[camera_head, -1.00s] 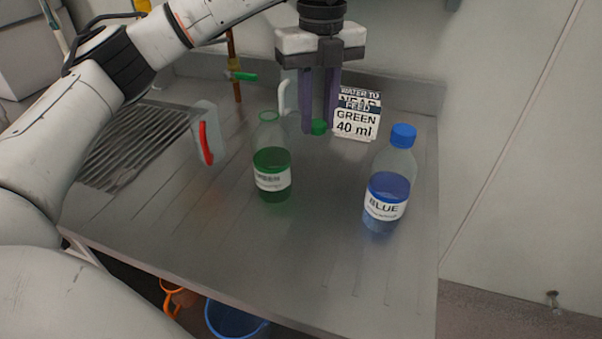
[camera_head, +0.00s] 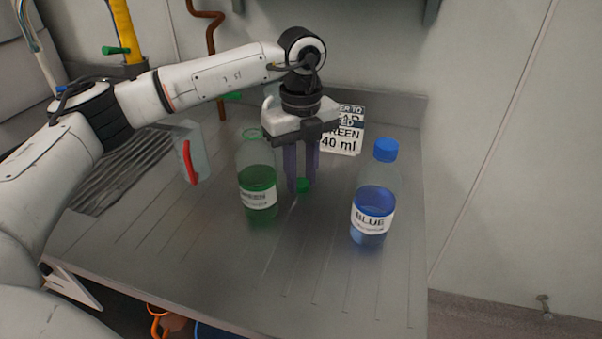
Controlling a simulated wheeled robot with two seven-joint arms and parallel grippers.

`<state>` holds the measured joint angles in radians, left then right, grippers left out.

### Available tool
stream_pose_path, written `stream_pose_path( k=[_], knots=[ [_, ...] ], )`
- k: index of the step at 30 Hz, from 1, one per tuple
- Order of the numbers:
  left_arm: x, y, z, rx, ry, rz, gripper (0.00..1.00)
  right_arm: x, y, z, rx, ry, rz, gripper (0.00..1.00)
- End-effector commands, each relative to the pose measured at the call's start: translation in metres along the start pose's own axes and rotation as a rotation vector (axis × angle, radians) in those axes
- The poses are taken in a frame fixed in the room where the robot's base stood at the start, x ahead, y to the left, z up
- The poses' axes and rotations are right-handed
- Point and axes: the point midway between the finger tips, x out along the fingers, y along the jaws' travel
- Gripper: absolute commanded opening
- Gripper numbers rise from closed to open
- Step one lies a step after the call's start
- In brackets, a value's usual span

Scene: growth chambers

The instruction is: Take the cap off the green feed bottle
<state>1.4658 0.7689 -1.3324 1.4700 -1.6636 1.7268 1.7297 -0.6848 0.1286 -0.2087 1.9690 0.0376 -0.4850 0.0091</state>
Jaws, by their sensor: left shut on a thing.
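The green feed bottle (camera_head: 258,178) stands upright on the metal bench, its neck open at the top and green liquid in its lower part. My left gripper (camera_head: 302,184) points down just to the right of the bottle, its fingers shut on the green cap (camera_head: 303,186). The cap is at the fingertips, apart from the bottle and low near the bench; I cannot tell whether it touches the surface. My right gripper is not in view.
A blue bottle (camera_head: 373,205) with its blue cap on stands to the right. A clear container with a red strip (camera_head: 188,160) is at left. The front of the bench (camera_head: 300,270) is clear.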

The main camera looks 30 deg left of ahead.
Motion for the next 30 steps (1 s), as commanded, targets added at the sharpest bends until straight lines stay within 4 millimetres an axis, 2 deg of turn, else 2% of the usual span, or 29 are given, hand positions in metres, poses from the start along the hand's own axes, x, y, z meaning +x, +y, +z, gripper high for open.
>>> stream_pose_path(
  k=[6,7,9,10,17,22,26,30],
  knots=[
    [0.004,0.0,0.0,0.0,0.001,0.0,0.0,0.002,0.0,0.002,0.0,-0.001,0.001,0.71],
    [0.003,0.0,0.0,0.0,0.0,0.0,0.29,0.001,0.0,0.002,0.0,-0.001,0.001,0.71],
    [0.003,0.0,0.0,0.0,0.0,0.0,0.41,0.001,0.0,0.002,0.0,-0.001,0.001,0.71],
    [0.003,0.0,0.0,0.0,0.0,0.0,0.42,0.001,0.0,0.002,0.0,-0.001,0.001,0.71],
    [0.002,0.0,0.0,0.0,0.0,0.0,0.42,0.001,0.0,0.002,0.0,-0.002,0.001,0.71],
    [-0.007,0.0,0.0,0.0,0.0,-0.001,0.42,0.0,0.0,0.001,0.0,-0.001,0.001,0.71],
    [-0.029,-0.001,0.0,0.0,0.0,-0.003,0.42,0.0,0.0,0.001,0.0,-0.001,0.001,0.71],
    [-0.061,-0.001,0.0,0.001,-0.001,-0.004,0.42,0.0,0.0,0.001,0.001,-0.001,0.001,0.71]
  ],
)
